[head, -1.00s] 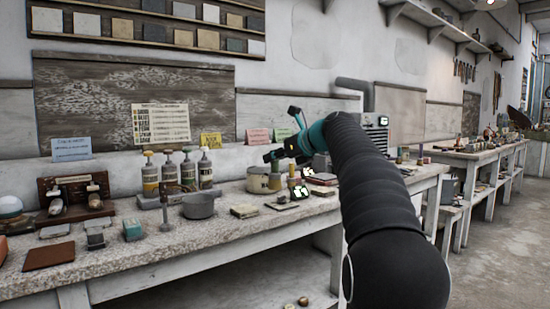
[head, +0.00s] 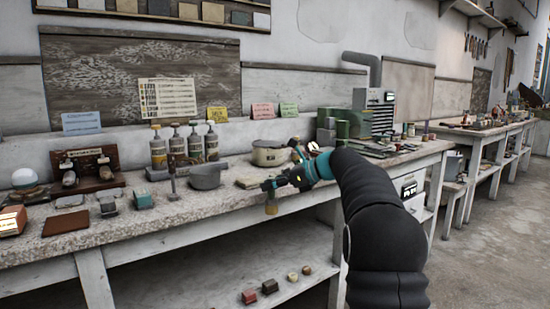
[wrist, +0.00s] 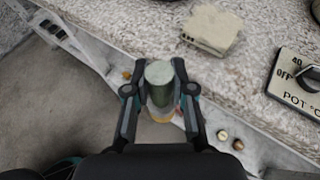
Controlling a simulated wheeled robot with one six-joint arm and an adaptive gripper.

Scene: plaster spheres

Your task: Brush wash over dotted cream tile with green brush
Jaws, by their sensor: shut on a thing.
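My gripper (head: 268,186) is shut on the green brush, near the bench's front edge. In the wrist view the brush shows as a dull green cylinder (wrist: 160,82) between the fingers, with a tan part low down. In the head view its tan lower end (head: 271,208) hangs below the gripper. A cream tile or small stack of tiles (wrist: 212,28) lies on the bench, beyond and right of the brush in the wrist view, apart from it. It also shows in the head view (head: 247,183). I cannot make out dots on it.
A grey pot (head: 207,177) stands left of the cream tile. A dial panel (wrist: 299,88) lies at the right in the wrist view. Several small blocks (head: 270,286) sit on the lower shelf.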

